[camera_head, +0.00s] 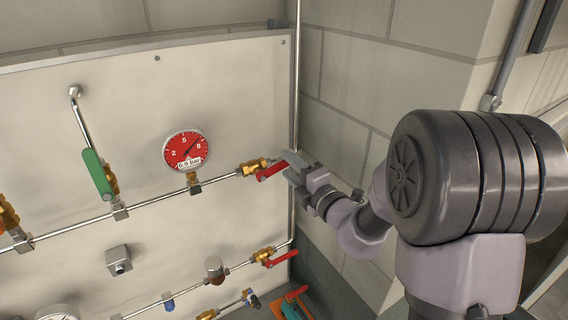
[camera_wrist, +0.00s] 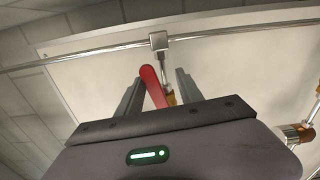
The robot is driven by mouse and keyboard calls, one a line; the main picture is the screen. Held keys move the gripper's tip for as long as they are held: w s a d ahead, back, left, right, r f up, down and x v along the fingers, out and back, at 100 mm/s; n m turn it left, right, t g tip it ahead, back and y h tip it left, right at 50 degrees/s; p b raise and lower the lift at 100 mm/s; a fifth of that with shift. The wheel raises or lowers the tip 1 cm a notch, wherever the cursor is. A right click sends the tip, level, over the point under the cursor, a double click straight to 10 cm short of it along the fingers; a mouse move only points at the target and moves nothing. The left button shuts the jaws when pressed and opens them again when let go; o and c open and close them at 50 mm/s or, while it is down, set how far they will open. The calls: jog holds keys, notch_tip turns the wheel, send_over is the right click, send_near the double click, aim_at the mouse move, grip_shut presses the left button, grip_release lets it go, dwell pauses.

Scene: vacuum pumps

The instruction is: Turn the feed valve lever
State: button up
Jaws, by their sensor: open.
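A red valve lever (camera_head: 271,172) sits on a brass valve (camera_head: 252,166) at the right end of the upper pipe. My gripper (camera_head: 290,165) is at this lever, beside the panel's right edge. In the wrist view, the red lever (camera_wrist: 152,86) stands between the two open fingers of my gripper (camera_wrist: 159,78), nearer the left one. A gap shows on the right side; contact on the left is unclear. A second red lever (camera_head: 281,259) is on the lower pipe's brass valve. No label shows which one is the feed valve.
A red pressure gauge (camera_head: 186,150) and a green handle (camera_head: 97,173) are on the panel (camera_head: 225,100) left of my gripper. A vertical pipe (camera_head: 295,90) runs close by my gripper. A block wall (camera_head: 350,85) stands right of the panel.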

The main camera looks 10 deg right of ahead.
jog(key=shift+s+d, duration=0.1)
jog(key=shift+s, duration=0.3)
jog(key=v, duration=0.6)
dwell(0.3)
jog(key=shift+b, duration=0.3)
